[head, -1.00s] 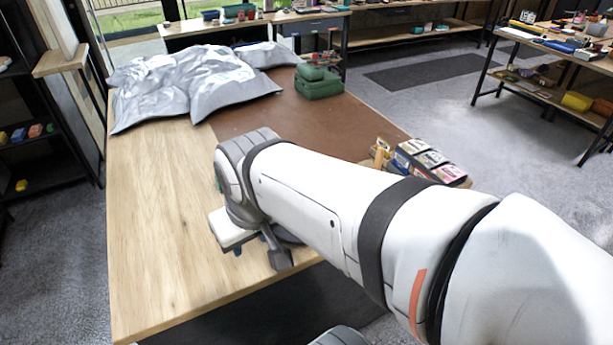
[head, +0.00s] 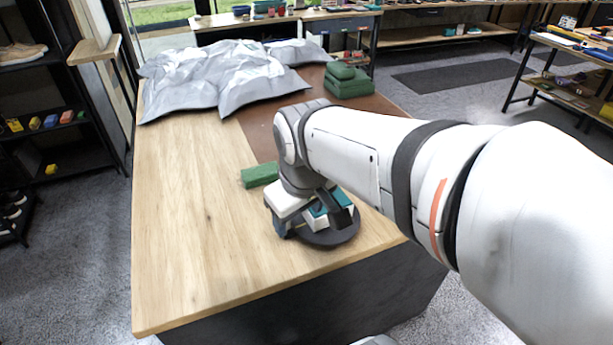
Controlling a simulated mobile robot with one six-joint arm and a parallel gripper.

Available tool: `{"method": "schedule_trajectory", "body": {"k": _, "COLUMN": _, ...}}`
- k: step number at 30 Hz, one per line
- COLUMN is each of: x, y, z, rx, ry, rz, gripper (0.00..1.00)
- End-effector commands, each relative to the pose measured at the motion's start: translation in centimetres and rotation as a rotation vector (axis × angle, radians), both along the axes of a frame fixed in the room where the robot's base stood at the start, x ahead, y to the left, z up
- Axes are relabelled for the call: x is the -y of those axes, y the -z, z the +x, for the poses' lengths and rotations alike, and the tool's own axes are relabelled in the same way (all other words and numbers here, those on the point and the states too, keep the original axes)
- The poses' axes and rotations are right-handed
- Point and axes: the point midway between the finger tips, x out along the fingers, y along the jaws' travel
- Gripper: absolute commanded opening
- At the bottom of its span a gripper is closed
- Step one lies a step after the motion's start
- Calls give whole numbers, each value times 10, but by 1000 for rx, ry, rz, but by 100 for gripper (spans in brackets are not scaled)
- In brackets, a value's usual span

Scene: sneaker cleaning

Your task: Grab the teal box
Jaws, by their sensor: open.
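A teal box (head: 318,211) shows partly in the head view, on a dark round base (head: 333,237) near the front of the wooden table. My gripper (head: 308,218) is open and low over the round base, with the teal box at or between its fingers. My wrist and a dark finger hide much of the box. I cannot tell whether the fingers touch it.
A green block (head: 260,175) lies just behind and left of my gripper. A silver crumpled cover (head: 215,78) and green stacked cases (head: 347,82) stand at the back of the table. The wooden tabletop (head: 190,230) at left is clear.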

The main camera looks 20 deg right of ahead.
Motion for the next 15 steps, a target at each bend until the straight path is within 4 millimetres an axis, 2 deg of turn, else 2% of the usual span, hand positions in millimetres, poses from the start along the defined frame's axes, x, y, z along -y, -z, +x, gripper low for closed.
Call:
{"method": "schedule_trajectory", "body": {"k": 3, "x": 20, "y": 17, "z": 37, "rx": -60, "ry": -236, "rz": -60, "gripper": 74}}
{"method": "schedule_trajectory", "body": {"k": 10, "x": 68, "y": 54, "z": 102, "rx": -159, "ry": -750, "rz": -135, "gripper": 93}}
{"method": "schedule_trajectory", "body": {"k": 15, "x": 103, "y": 86, "z": 137, "rx": -204, "ry": -1079, "rz": -150, "gripper": 94}}
